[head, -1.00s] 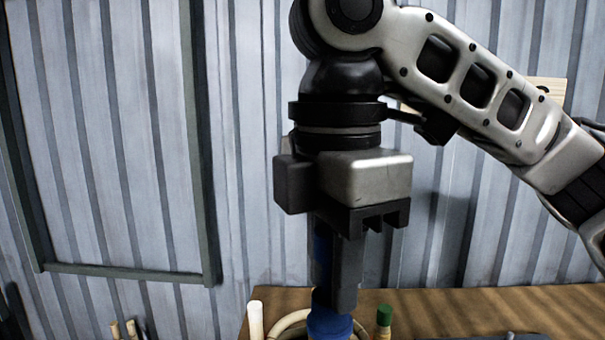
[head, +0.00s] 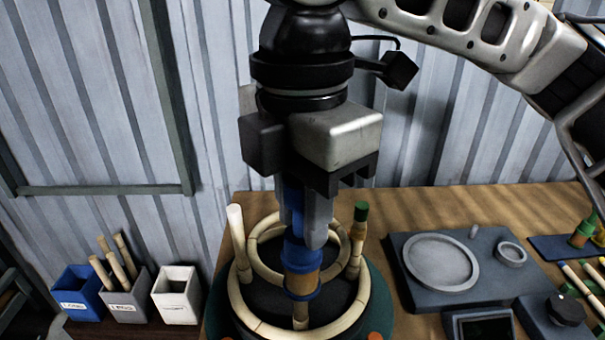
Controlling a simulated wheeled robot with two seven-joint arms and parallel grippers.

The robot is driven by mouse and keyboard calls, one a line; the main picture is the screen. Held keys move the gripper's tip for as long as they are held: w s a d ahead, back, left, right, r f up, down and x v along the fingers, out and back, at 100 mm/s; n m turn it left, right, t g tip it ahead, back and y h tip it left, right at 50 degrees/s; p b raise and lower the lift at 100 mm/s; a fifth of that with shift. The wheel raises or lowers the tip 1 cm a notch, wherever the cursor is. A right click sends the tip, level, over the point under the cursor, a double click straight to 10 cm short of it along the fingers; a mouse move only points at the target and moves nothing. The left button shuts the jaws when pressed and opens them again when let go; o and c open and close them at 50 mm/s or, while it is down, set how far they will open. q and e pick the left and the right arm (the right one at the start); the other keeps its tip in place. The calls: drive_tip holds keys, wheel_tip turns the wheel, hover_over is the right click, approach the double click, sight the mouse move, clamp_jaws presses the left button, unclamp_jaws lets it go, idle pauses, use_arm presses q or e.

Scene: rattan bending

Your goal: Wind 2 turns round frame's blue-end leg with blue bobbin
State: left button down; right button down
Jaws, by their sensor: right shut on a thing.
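My right gripper (head: 315,238) points down and is shut on the blue bobbin (head: 302,282), which has blue ends and a tan middle. The bobbin is upright, within the outline of the rattan frame (head: 240,305). The frame has pale rings, a white-tipped leg (head: 237,235) at left and a green-tipped leg (head: 358,235) at right. A tan upright piece (head: 300,318) shows just below the bobbin. The blue-end leg cannot be told apart behind the gripper and bobbin, and no wound strand is clear. My left gripper is out of view.
The frame stands on a dark round base (head: 378,305) on the wooden table (head: 450,205). A grey tray (head: 400,262) with round dishes is to the right. Blue, grey and white bins (head: 178,295) stand at left, the grey one holding sticks. A corrugated wall is behind.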

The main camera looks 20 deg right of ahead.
sight(302, 252)
wheel_tip(302, 252, down, 7)
drive_tip(key=shift+r+b, duration=0.1)
drive_tip(key=shift+b, duration=0.75)
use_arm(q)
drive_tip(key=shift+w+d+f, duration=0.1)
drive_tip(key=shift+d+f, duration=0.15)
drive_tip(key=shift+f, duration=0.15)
use_arm(e)
drive_tip(key=shift+f, duration=0.4)
